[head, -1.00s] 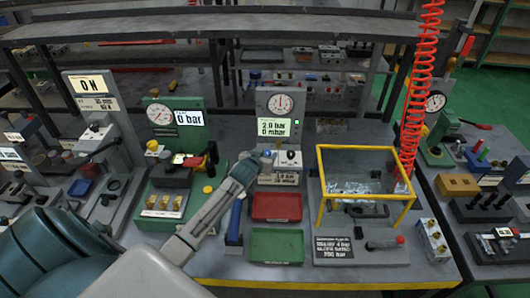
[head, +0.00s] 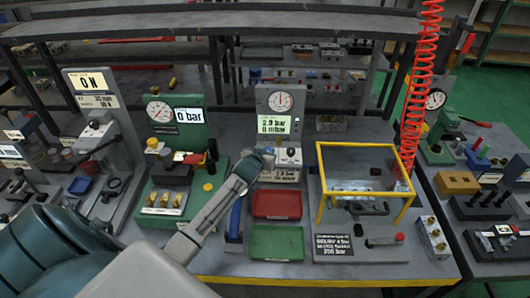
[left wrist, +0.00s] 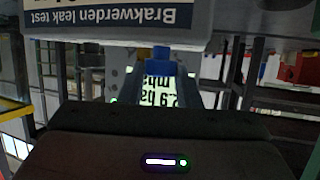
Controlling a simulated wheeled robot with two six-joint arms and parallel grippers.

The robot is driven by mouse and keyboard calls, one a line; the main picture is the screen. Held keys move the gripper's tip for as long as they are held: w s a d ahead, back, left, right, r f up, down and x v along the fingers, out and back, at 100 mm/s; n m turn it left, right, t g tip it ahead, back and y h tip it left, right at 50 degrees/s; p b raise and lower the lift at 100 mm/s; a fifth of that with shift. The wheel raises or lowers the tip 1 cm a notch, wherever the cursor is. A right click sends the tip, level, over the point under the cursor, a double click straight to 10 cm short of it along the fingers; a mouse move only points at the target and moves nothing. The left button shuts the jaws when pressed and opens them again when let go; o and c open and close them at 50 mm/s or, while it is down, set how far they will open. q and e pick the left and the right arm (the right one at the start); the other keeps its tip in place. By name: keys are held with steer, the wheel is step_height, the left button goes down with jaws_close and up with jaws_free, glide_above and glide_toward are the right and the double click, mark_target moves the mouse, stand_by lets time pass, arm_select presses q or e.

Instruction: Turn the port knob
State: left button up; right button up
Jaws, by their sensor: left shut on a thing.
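The grey leak test stand (head: 266,100) has a round gauge (head: 281,101) and a lit display (head: 273,127) reading about 2.9 bar and 0 mbar. My left gripper (head: 266,154) is at the front of this stand, beside a white block with a dark knob (head: 291,152). In the left wrist view, a blue knob (left wrist: 160,58) shows in the middle, at the dark gripper body's far edge. The gripper is shut on this blue knob, which it largely hides in the head view. My right gripper is not in view.
A red tray (head: 277,204) and a green tray (head: 277,243) lie in front of the stand. A yellow-framed enclosure (head: 366,146) stands to the right.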

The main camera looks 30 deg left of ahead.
arm_select(q)
steer(key=shift+w+d+f+n+y+b, duration=0.1)
steer(key=shift+d+n+y+b, duration=0.05)
steer(key=shift+n+y+b, duration=0.35)
steer(key=n+g+y+b, duration=0.1)
steer(key=b, duration=0.1)
steer(key=n+g+y+b, duration=0.1)
steer(key=n+y+b, duration=0.1)
steer(key=n+g+y+b, duration=0.1)
steer(key=n+y+b, duration=0.1)
steer(key=b, duration=0.1)
steer(key=shift+w+d+f+g, duration=0.1)
steer(key=shift+w+d+g, duration=0.15)
steer(key=shift+d+g, duration=0.05)
steer(key=shift+n+g+y+b, duration=0.5)
steer(key=shift+n+b, duration=0.2)
steer(key=shift+b, duration=0.15)
steer(key=shift+r, duration=0.2)
steer(key=shift+g, duration=0.3)
steer(key=o, duration=1)
